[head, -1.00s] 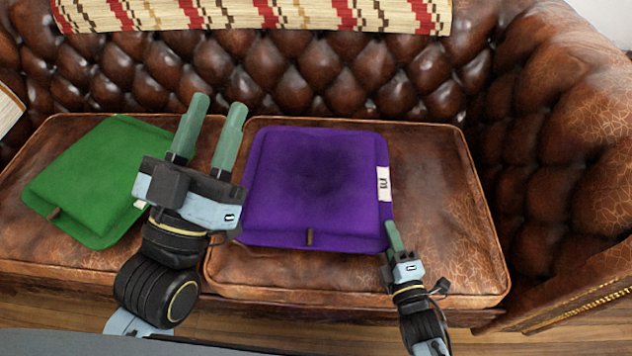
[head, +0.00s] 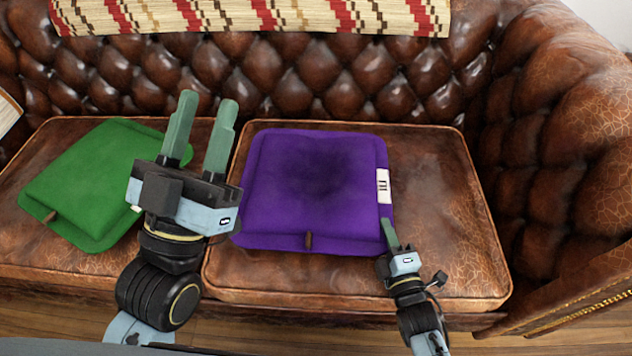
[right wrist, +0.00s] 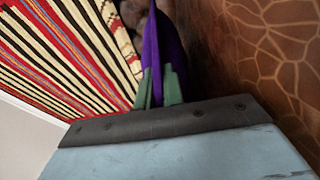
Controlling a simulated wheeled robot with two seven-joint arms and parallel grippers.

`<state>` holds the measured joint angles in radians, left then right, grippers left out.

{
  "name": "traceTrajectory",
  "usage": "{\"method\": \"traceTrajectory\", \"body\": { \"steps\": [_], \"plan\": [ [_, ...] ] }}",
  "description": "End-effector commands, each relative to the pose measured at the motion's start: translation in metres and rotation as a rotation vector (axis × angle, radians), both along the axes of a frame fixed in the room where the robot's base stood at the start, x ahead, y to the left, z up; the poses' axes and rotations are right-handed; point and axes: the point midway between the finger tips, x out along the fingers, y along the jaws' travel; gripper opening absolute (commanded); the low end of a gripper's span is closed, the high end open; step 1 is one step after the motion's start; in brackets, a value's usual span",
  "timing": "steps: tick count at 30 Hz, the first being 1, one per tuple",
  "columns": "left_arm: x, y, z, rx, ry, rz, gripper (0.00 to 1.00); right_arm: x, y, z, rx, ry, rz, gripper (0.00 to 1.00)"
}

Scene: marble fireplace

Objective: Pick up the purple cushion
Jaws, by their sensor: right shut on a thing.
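The purple cushion (head: 312,185) lies flat on the right seat of the brown leather sofa, with a white label on its right edge and a small brown tab at its front. My right gripper (head: 390,232) is at the cushion's front right corner. In the right wrist view its green fingers (right wrist: 159,88) are shut on the purple cushion's edge (right wrist: 163,50). My left gripper (head: 202,130) is open and empty, raised left of the purple cushion, its two green fingers apart. It hides part of the green cushion's right side.
A green cushion (head: 95,182) lies on the left seat. A striped woven blanket (head: 250,14) hangs over the sofa back. The sofa's padded right arm (head: 575,150) rises at the right. The seat right of the purple cushion (head: 445,200) is bare.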

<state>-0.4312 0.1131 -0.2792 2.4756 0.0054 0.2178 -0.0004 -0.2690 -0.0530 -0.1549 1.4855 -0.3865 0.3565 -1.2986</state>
Motion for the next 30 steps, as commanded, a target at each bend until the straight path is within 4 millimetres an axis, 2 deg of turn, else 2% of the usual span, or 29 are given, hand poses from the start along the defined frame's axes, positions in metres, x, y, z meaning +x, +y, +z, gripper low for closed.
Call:
{"method": "traceTrajectory", "body": {
  "steps": [11, 19, 23, 30],
  "plan": [
    [0.002, -0.001, 0.001, 0.005, 0.016, 0.0, 0.36, 0.001, 0.0, 0.007, 0.005, -0.006, 0.0, 0.0],
    [0.013, -0.004, -0.013, 0.059, 0.204, -0.003, 0.36, 0.001, 0.0, 0.032, 0.005, -0.008, 0.001, 0.0],
    [0.024, -0.003, -0.037, 0.109, 0.359, 0.008, 0.36, 0.001, 0.0, 0.042, 0.004, -0.006, 0.001, 0.0],
    [0.03, 0.006, -0.093, 0.212, 0.701, 0.031, 0.36, 0.001, 0.001, 0.068, 0.006, -0.006, 0.001, 0.0]
  ]
}}
